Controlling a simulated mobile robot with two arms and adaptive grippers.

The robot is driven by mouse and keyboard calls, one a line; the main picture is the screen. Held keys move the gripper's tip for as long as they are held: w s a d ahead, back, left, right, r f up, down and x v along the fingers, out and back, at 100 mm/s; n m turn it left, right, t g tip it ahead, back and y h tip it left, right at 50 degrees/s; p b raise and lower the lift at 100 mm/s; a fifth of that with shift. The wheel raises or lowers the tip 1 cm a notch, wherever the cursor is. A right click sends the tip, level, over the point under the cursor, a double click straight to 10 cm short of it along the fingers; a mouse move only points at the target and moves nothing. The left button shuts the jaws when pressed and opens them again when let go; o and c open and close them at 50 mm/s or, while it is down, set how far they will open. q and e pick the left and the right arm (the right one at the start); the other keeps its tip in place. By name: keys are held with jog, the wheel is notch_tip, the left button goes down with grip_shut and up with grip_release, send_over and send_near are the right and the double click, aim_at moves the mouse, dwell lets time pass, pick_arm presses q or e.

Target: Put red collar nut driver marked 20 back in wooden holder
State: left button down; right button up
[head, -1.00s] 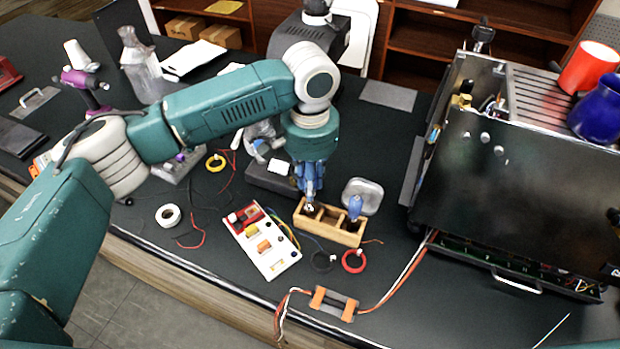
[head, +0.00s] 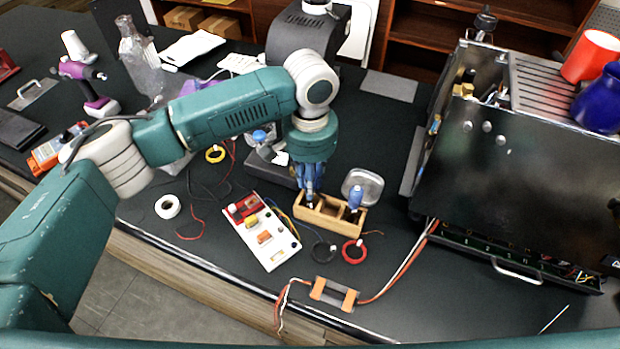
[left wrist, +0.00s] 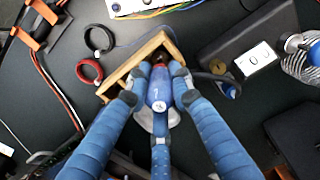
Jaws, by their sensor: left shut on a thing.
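The wooden holder (head: 345,227) lies on the dark worktop. A blue-handled driver (head: 355,198) stands upright in its right part. My left gripper (head: 309,195) is over the holder's left end, pointing down. In the left wrist view, its blue fingers (left wrist: 158,88) are shut around a blue driver handle (left wrist: 157,94) with a pale marking I cannot read. A dark reddish part shows beyond the handle, at the holder's end compartment (left wrist: 150,48). The fingers hide much of the driver; I cannot tell how deep its lower end sits. My right gripper is not in view.
A white switch board (head: 262,232) lies left of the holder. Black (head: 323,252) and red (head: 354,252) wire rings lie in front. A metal dish (head: 363,185) is behind. The opened brewer (head: 520,170) stands at right. Some worktop between holder and brewer is clear.

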pick_arm(q)
jog(key=c, duration=1)
grip_release()
jog(key=shift+c, duration=0.2)
notch_tip(320, 180, up, 5)
jog(key=p, duration=0.5)
jog(key=shift+f+p, duration=0.1)
jog(key=shift+p, duration=0.25)
jog(key=shift+r, duration=1.1)
jog(key=shift+s+f, duration=0.1)
